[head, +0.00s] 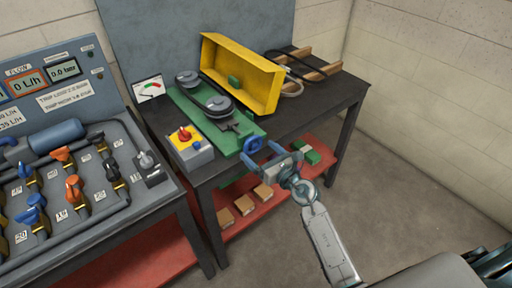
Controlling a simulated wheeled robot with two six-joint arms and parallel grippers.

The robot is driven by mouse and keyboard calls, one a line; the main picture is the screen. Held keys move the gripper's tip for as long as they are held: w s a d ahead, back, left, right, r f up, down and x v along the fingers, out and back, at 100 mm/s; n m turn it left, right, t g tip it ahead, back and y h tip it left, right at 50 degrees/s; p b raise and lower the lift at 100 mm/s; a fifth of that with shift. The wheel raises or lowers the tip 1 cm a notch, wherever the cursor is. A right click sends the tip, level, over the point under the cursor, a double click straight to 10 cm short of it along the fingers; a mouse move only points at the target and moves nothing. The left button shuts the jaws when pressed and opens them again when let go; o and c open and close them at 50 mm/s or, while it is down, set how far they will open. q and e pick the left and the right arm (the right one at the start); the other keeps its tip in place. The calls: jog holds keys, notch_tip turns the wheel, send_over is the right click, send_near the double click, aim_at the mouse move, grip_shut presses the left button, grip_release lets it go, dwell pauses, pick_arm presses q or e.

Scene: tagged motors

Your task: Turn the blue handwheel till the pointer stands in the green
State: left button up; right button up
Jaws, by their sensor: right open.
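The blue handwheel (253,145) sits at the near end of a green machine bed (215,125) on the dark table. A white dial (150,88) with red and green marks stands at the bed's far left end; its pointer is too small to read. My right gripper (261,153) is open, its arm coming from the lower right. Its fingers point toward the handwheel and appear close to it; I cannot tell whether they touch. My left gripper is out of view.
A grey box with a red knob on yellow (186,137) stands left of the bed. A yellow tray (241,70) stands behind it. A valve panel (60,180) fills the left. A red lower shelf (240,222) holds small blocks. Floor at right is clear.

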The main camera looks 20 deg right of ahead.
jog(key=shift+x, duration=1)
jog(key=shift+w+a, duration=0.1)
jog(key=shift+w, duration=0.2)
jog(key=c, duration=0.9)
jog(key=shift+c, duration=0.4)
jog(key=shift+p, duration=0.35)
jog(key=shift+r+m, duration=0.1)
jog(key=shift+m, duration=0.4)
jog(key=shift+m+p, duration=0.6)
jog(key=shift+p, duration=0.25)
jog(key=shift+m+p, duration=0.85)
jog(key=shift+m, duration=0.45)
jog(key=shift+m+p, duration=0.65)
jog(key=shift+m, duration=0.05)
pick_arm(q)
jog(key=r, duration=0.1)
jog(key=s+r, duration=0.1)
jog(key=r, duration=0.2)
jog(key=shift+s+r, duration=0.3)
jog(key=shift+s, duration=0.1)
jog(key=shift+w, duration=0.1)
